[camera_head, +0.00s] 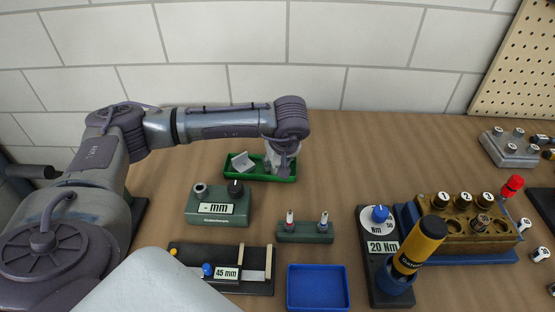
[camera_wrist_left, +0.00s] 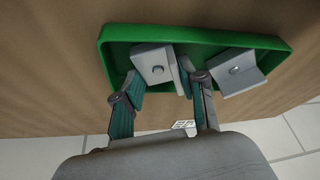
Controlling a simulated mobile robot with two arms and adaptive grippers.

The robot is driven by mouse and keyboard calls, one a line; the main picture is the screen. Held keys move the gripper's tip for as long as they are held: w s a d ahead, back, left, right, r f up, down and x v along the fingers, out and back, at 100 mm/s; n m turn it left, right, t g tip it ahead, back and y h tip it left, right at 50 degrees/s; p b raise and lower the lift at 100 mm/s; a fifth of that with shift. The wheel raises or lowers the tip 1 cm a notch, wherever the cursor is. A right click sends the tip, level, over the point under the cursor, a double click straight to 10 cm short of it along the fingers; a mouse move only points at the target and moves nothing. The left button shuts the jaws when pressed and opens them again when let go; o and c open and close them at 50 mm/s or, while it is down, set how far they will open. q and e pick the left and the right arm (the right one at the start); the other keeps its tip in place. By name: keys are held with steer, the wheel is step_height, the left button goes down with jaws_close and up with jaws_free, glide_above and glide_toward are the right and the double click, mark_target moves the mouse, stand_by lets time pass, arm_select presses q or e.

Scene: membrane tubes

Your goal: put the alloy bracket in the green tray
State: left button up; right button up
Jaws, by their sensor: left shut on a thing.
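The green tray (camera_head: 290,179) lies on the bench near the back wall; it also shows in the left wrist view (camera_wrist_left: 215,37). My left gripper (camera_head: 281,170) points down into its right part. In the left wrist view, the gripper (camera_wrist_left: 160,75) has its fingers on both sides of a light grey bracket (camera_wrist_left: 154,64) with a round hole, and is shut on it. That bracket is within the tray's outline; whether it touches the floor I cannot tell. A second grey bracket (camera_wrist_left: 237,73) lies tilted in the tray, and shows in the head view (camera_head: 242,161).
A blue tray (camera_head: 318,288), a torque stand (camera_head: 378,245) and a brass block (camera_head: 465,225) lie farther right. Bench right of the green tray is clear.

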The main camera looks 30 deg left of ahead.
arm_select(q)
steer(key=shift+f, duration=0.1)
steer(key=o, duration=0.9)
steer(key=shift+c, duration=0.2)
steer(key=b+v, duration=0.1)
steer(key=v, duration=1.1)
steer(key=shift+d, duration=0.1)
